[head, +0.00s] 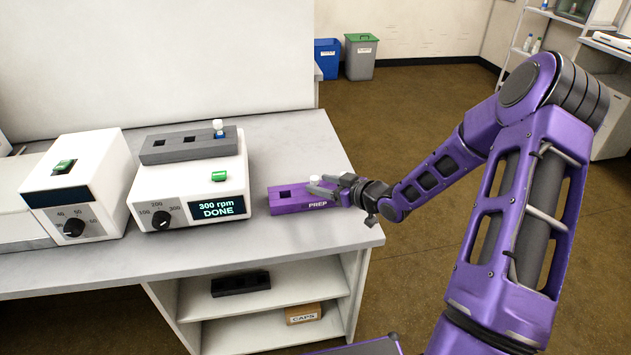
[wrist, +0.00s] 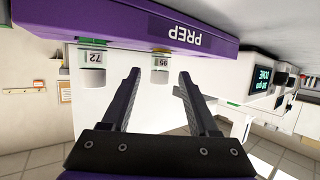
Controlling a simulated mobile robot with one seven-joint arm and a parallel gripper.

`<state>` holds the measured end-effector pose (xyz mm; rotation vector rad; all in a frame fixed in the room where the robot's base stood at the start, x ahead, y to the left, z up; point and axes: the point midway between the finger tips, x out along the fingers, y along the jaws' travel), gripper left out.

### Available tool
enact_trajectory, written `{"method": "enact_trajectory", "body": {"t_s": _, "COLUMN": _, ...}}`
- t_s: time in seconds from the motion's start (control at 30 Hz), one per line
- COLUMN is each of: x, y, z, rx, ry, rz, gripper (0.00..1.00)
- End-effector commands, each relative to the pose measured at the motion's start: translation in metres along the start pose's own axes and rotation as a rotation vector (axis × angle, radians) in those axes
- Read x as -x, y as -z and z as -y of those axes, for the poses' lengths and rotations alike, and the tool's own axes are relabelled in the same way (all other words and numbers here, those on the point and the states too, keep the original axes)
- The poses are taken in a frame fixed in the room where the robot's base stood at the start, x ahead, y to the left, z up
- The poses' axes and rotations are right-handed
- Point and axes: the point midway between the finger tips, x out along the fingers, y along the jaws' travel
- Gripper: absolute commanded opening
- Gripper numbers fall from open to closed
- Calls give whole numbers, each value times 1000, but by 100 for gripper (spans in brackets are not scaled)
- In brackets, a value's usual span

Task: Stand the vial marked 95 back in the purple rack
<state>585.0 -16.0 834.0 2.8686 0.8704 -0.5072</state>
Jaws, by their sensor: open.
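The purple rack (head: 290,204) marked PREP sits near the right end of the bench; it also shows upside down across the top of the wrist view (wrist: 120,22). The white-capped vial marked 95 (wrist: 160,68) stands upright in the rack; its cap also shows in the head view (head: 314,179). Another white-capped vial, marked 72 (wrist: 93,60), stands in the same rack and is hidden in the head view. My gripper (head: 321,184) is open at the rack. In the wrist view its fingertips (wrist: 160,76) lie on either side of vial 95, with visible gaps and nothing held.
A white shaker (head: 190,190) reading 300 rpm DONE stands left of the rack. A white device (head: 80,185) with a dial stands further left. The bench front between shaker and rack is clear.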

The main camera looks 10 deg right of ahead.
Motion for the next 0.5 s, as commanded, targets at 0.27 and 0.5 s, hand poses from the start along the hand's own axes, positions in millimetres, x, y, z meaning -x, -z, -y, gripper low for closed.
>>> {"method": "enact_trajectory", "body": {"t_s": 0.27, "x": 62, "y": 2, "z": -1, "rx": 0, "ry": -3, "rz": 1, "gripper": 60}}
{"method": "enact_trajectory", "body": {"t_s": 0.5, "x": 87, "y": 1, "z": 0, "rx": -1, "ry": -1, "rz": 0, "gripper": 60}}
